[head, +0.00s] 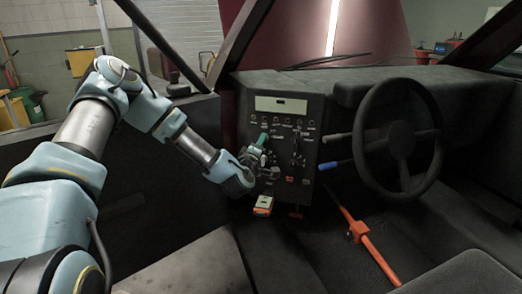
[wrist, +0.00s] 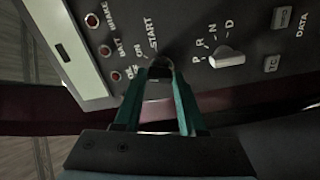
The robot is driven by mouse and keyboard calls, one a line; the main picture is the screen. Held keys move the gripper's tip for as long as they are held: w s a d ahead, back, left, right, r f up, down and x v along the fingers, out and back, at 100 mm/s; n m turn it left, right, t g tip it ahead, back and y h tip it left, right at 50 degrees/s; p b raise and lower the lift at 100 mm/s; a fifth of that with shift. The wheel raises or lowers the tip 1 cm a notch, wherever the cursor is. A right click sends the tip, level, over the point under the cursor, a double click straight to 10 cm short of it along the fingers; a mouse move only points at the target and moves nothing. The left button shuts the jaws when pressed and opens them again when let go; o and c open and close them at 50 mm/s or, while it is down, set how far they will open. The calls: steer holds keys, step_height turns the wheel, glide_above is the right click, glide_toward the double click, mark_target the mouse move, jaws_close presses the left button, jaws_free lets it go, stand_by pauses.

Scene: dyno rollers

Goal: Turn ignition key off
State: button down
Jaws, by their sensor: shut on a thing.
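The control panel (head: 312,112) stands in the middle of the dashboard in the head view. In the wrist view the panel (wrist: 115,20) fills the upper part, with ON and START labels around the ignition switch. My gripper (wrist: 161,72) has its two green fingers closed in on the dark ignition key (wrist: 160,65) at that switch. Most of the key is hidden between the fingertips, and I cannot tell its exact angle. In the head view my gripper (head: 264,138) reaches the panel's left part, and the key cannot be made out there.
A white selector knob (wrist: 230,58) marked P, R, N, D sits right of the key. Red lamps (wrist: 92,20) line the left. The steering wheel (head: 400,137) and an orange lever (head: 372,243) stand right of the panel. Open space lies before the panel.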

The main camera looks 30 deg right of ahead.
steer(key=shift+a+f+n+b, duration=0.1)
steer(key=shift+n+b, duration=0.85)
steer(key=shift+n, duration=0.75)
steer(key=shift+c, duration=2.4)
jaws_free()
steer(key=b+v, duration=0.2)
steer(key=v, duration=0.8)
steer(key=shift+s+a, duration=0.25)
steer(key=shift+s, duration=0.05)
